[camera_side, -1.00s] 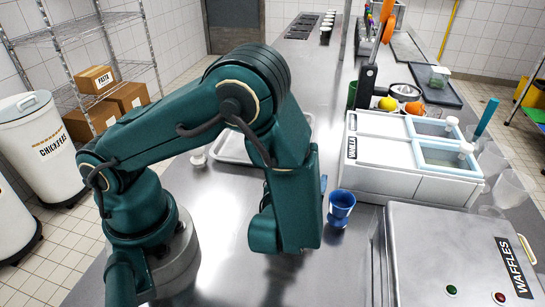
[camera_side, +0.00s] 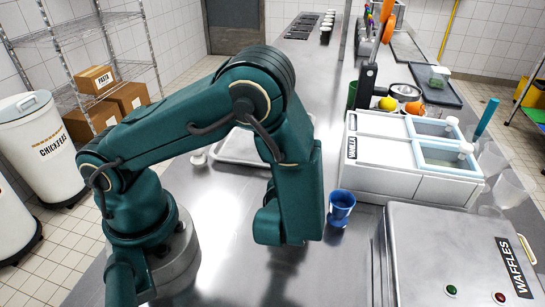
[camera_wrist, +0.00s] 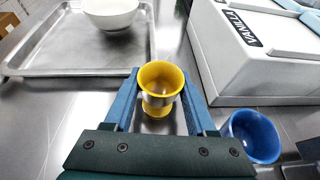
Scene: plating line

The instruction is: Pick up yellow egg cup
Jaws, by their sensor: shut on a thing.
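The yellow egg cup (camera_wrist: 161,80) stands upright between the two blue fingers of my gripper (camera_wrist: 158,100) in the wrist view. The fingers are shut on it, one on each side. Whether its base touches the counter is hard to tell. In the side view the egg cup and the fingertips are hidden behind my arm. A blue egg cup (camera_wrist: 254,136) stands close to the right of my gripper in the wrist view. It also shows in the side view (camera_side: 341,207), just right of my arm.
A metal tray (camera_wrist: 60,70) with a white bowl (camera_wrist: 110,13) lies at the upper left in the wrist view. The white vanilla container (camera_side: 390,165) stands right of my arm, with the waffle iron (camera_side: 455,250) in front of it. Bare counter (camera_side: 260,285) lies nearer the camera.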

